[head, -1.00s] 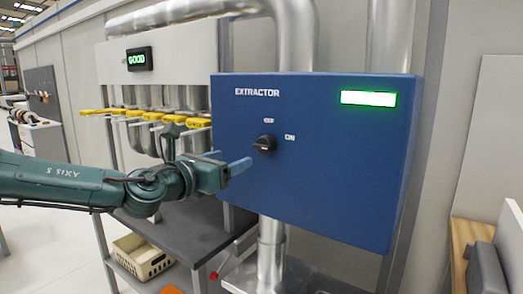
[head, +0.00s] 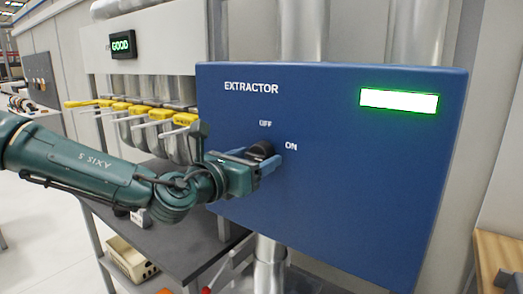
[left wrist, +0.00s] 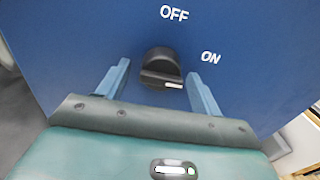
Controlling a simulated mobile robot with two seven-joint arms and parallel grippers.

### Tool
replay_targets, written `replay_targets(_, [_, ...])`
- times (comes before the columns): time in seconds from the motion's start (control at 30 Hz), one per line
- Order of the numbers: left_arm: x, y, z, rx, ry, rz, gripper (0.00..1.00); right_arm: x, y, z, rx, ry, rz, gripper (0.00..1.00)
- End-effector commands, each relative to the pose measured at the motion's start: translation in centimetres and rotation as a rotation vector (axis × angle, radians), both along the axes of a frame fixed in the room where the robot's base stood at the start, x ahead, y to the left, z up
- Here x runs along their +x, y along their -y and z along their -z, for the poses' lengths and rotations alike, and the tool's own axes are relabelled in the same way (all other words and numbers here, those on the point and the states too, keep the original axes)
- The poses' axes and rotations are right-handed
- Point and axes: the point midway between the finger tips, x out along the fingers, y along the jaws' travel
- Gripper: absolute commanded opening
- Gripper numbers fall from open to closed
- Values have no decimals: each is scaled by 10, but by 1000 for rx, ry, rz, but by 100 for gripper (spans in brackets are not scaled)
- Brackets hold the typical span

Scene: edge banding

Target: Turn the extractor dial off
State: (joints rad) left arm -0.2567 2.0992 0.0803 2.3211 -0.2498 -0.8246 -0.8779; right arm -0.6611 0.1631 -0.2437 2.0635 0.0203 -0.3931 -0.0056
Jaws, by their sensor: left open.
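The black extractor dial (head: 262,149) is on the front of the blue extractor box (head: 330,190), below the OFF label and left of the ON label. In the left wrist view the dial (left wrist: 160,68) has a white mark on its right end, lying below the ON label. My left gripper (head: 262,163) is at the dial. Its jaws are open, one finger on each side of the dial in the left wrist view (left wrist: 160,88), with a gap on both sides. My right gripper is not seen.
A lit green indicator (head: 399,101) is at the box's upper right. Yellow-handled valves (head: 130,110) stand left of the box, above a dark table (head: 165,243). A wooden bench (head: 500,258) is at the lower right.

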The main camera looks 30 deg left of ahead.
Motion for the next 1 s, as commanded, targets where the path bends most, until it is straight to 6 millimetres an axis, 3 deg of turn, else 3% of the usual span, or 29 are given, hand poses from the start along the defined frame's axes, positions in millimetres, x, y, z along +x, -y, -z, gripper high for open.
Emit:
replay_targets(0.43, [-1, 3, 0, 0, 0, -1, 66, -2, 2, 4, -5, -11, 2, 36])
replay_targets(1.0, [-1, 3, 0, 0, 0, -1, 21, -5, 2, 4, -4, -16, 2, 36])
